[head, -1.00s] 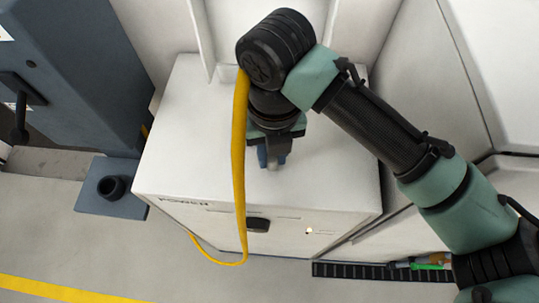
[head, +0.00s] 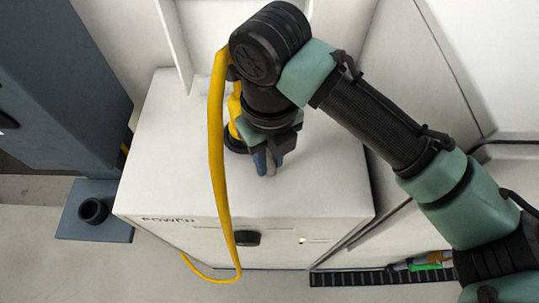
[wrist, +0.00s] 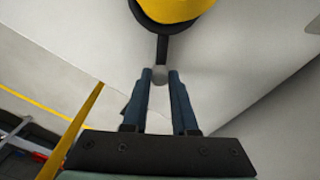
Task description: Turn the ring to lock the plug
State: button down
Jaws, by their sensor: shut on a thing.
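The yellow plug (head: 235,105) stands on top of the white power cabinet, partly hidden behind my arm; its yellow body also shows at the top of the wrist view (wrist: 178,8). A black ring (head: 234,143) surrounds its base, and in the wrist view the ring (wrist: 160,28) has a short black lever with a grey ball knob (wrist: 160,75) at its end. My gripper (head: 267,165) points down beside the plug. In the wrist view, its blue fingers (wrist: 161,76) are shut on the knob. The ring's far side is hidden.
The white cabinet (head: 160,165) has a black handle (head: 246,239) on its front. A yellow cable (head: 217,150) hangs over its front, close left of my arm. A blue-grey unit (head: 60,80) stands at the left. A white wall panel rises behind the cabinet.

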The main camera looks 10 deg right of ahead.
aim_at(269, 164)
jog(key=c, duration=0.7)
grip_release()
jog(key=shift+r, duration=0.1)
notch_tip(269, 164, up, 13)
jog(key=shift+f, duration=0.1)
jog(key=shift+s, duration=0.1)
